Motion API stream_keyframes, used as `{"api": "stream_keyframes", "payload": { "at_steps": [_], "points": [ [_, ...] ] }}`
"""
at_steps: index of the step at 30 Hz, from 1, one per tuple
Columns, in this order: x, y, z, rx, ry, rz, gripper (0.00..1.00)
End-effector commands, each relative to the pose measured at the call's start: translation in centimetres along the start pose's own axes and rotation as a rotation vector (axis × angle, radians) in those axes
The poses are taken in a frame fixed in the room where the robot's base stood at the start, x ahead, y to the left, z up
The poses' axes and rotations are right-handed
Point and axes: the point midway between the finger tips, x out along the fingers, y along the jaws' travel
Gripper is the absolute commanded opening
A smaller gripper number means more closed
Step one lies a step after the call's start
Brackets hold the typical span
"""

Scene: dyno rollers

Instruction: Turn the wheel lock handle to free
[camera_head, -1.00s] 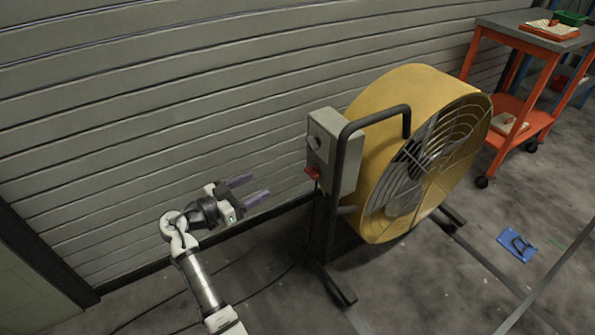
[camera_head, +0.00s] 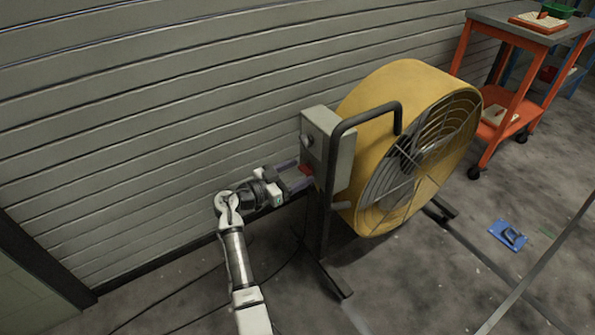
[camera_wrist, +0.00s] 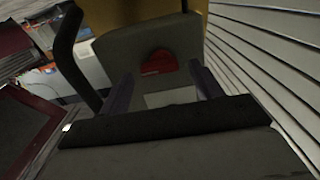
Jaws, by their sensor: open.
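A red handle (camera_head: 305,169) sits low on the side of a grey control box (camera_head: 341,163) on the yellow drum fan. In the wrist view the red handle (camera_wrist: 159,63) shows ahead on the grey box face (camera_wrist: 125,52). My gripper (camera_head: 303,173) is open, its two fingers pointing at the box with the handle between them in the picture. In the wrist view my gripper (camera_wrist: 161,88) has a finger on each side below the handle. I cannot tell whether the fingers touch it. No part labelled as a wheel lock is visible.
The yellow fan (camera_head: 385,85) stands on a dark tube frame, whose bent bar (camera_head: 365,117) rises beside the box. A slatted wall (camera_head: 150,130) runs close behind. An orange cart (camera_head: 507,95) stands at the back right. A blue object (camera_head: 508,236) lies on the floor.

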Motion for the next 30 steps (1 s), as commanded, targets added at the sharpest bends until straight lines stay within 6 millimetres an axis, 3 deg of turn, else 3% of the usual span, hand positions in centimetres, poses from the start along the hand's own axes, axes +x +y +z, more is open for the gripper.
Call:
{"api": "stream_keyframes", "payload": {
  "at_steps": [11,21,30],
  "points": [
    [0.58,-0.02,0.00,0.000,0.000,-0.001,0.65],
    [0.56,-0.02,-0.01,0.000,0.000,-0.001,0.20],
    [0.60,0.00,-0.01,-0.035,0.000,0.001,0.20]
  ]
}}
